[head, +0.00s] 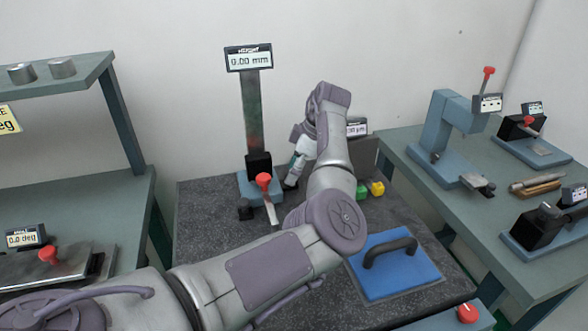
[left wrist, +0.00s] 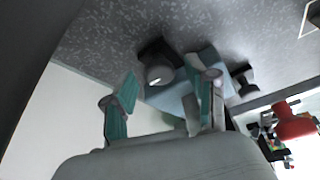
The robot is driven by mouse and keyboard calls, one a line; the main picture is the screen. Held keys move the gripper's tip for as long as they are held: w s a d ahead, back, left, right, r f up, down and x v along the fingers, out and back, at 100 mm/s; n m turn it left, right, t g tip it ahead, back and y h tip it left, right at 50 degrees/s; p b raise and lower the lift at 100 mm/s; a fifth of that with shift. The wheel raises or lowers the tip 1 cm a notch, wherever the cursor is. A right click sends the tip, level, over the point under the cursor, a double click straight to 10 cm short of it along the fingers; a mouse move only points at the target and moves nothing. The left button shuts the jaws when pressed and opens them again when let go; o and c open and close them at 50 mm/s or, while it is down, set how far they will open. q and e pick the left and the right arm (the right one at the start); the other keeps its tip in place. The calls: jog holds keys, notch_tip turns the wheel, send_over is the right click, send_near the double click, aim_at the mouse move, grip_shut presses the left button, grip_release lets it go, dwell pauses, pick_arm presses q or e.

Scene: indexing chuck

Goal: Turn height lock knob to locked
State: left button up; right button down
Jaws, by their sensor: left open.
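The height gauge has a display (head: 249,60) reading 0.00 mm on top of a metal column (head: 252,110). Its black carriage (head: 258,163) carries a red ball knob (head: 263,181), and a small black knob (head: 244,210) sits low at the base's front left. I cannot tell which of these is the height lock knob. My left gripper (head: 292,176) is just right of the gauge, apart from the red knob. In the left wrist view its teal fingers (left wrist: 166,104) are spread and empty. Beyond them are a black knob-like part (left wrist: 156,66) and the pale blue base (left wrist: 182,98).
A blue plate with a black handle (head: 395,270) lies at the front right of the dark granite slab. Yellow (head: 377,188) and green blocks (head: 361,192) lie right of my arm. Side tables hold other gauges (head: 450,130). My left arm spans the slab's front.

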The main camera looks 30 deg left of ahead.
pick_arm(q)
jog(key=shift+c, duration=1.2)
grip_shut()
jog(key=shift+r+m+p, duration=0.2)
jog(key=shift+m+p, duration=0.2)
jog(key=shift+p, duration=0.55)
jog(key=m+t+p, duration=0.1)
jog(key=m+p, duration=0.3)
jog(key=p, duration=0.2)
jog(key=m+t+p, duration=0.2)
jog(key=m+p, duration=0.3)
jog(key=p, duration=0.2)
jog(key=s+m+t+p, duration=0.1)
jog(key=m+t+p, duration=0.1)
jog(key=m+p, duration=0.2)
jog(key=shift+a+r+h+p, duration=0.1)
jog(key=shift+h+p, duration=0.3)
jog(key=shift+p, duration=1.25)
jog(key=shift+f+m+t+h+p, duration=0.15)
jog(key=shift+m+h+p, duration=0.05)
jog(key=shift+m+p, duration=0.45)
jog(key=shift+f+m+t+h+p, duration=0.1)
jog(key=shift+m+t+h+p, duration=0.1)
jog(key=shift+m+p, duration=0.45)
